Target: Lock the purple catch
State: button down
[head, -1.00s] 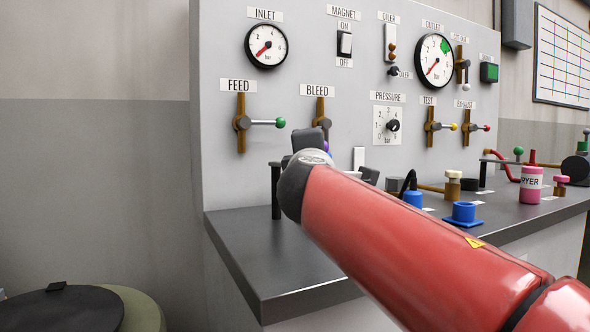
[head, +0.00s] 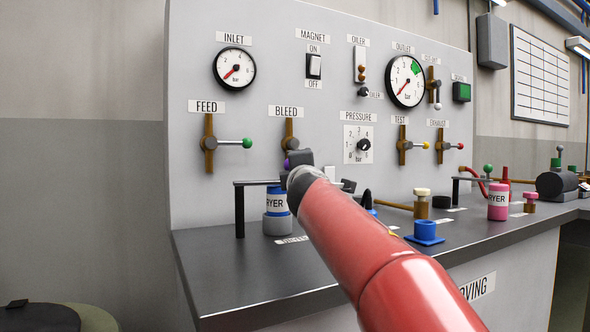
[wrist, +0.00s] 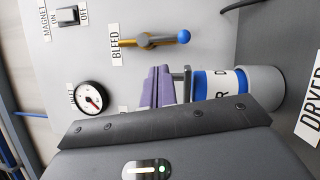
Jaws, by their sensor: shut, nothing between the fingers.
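My gripper (head: 300,165) is at the left end of the bench, in front of the panel below the BLEED valve. In the wrist view two purple slabs (wrist: 156,86) lie side by side with no gap, at the middle of my gripper's dark front edge. They look like my shut fingers, but I cannot be sure they are not part of the catch. A small purple spot (head: 287,163) shows beside my gripper in the head view. The catch itself is not clearly distinguishable and may be hidden. A grey bracket (wrist: 187,82) stands just beyond the slabs, over a blue-banded dryer (wrist: 218,86).
The dryer (head: 277,205) stands under a dark bar (head: 255,183) on a post. The BLEED handle's blue knob (wrist: 184,37) is close to my gripper. A blue fitting (head: 425,230) and a pink DRYER bottle (head: 497,205) stand farther right. The bench's front left (head: 235,275) is clear.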

jog(key=shift+w+p, duration=0.4)
jog(key=shift+w, duration=1.15)
